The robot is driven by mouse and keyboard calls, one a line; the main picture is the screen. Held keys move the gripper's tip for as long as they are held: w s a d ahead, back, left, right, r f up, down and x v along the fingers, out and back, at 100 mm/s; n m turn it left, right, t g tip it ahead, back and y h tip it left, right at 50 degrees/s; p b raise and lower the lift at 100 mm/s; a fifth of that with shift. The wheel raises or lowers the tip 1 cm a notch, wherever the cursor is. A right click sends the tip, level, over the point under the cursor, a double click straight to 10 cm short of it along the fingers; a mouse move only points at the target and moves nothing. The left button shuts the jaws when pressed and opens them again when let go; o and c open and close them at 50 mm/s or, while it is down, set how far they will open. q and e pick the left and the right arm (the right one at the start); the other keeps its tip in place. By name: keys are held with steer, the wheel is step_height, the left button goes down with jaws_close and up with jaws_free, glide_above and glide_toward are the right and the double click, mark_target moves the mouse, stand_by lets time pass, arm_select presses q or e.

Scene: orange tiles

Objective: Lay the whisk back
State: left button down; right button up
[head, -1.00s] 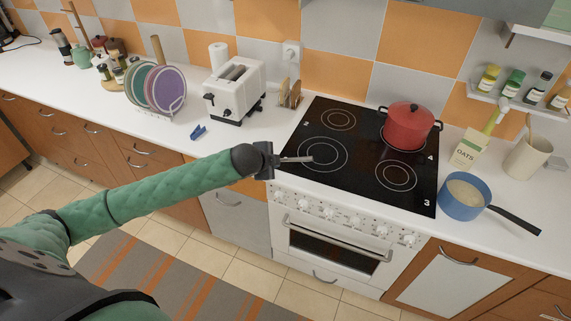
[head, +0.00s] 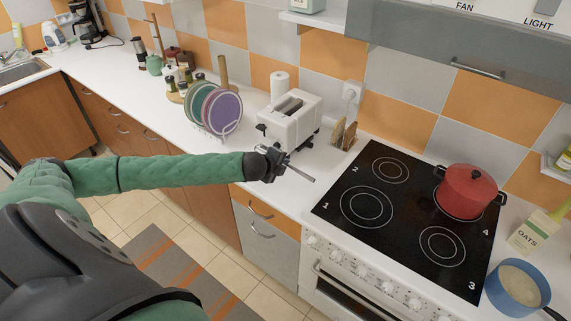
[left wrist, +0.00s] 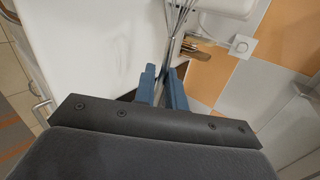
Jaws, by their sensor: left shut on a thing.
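My left gripper (head: 284,163) is shut on the whisk (head: 300,173), which shows as a thin grey metal shape pointing right and slightly down. It is above the counter edge, in front of the toaster and left of the stove. In the left wrist view the blue fingers of the left gripper (left wrist: 163,88) close around the whisk's shaft (left wrist: 168,60), and its wires run up to the top edge. The far end of the whisk is cut off there. My right gripper is not in view.
The white counter (head: 120,68) holds a plate rack with coloured plates (head: 222,112), a white toaster (head: 290,120) and slices in a holder (head: 343,133). The black stove (head: 400,205) bears a red pot (head: 466,192). A blue saucepan (head: 518,290) and oats carton (head: 527,233) are right.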

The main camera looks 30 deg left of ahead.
arm_select(q)
glide_above(283, 192)
steer(key=shift+f, duration=3.15)
steer(key=shift+a+f+b, duration=0.1)
steer(key=shift+f+b, duration=0.75)
steer(key=shift+f, duration=0.7)
steer(key=shift+w+f, duration=0.1)
steer(key=shift+f, duration=0.35)
steer(key=c, duration=1.4)
jaws_free()
steer(key=shift+o, duration=0.2)
steer(key=shift+f, duration=0.1)
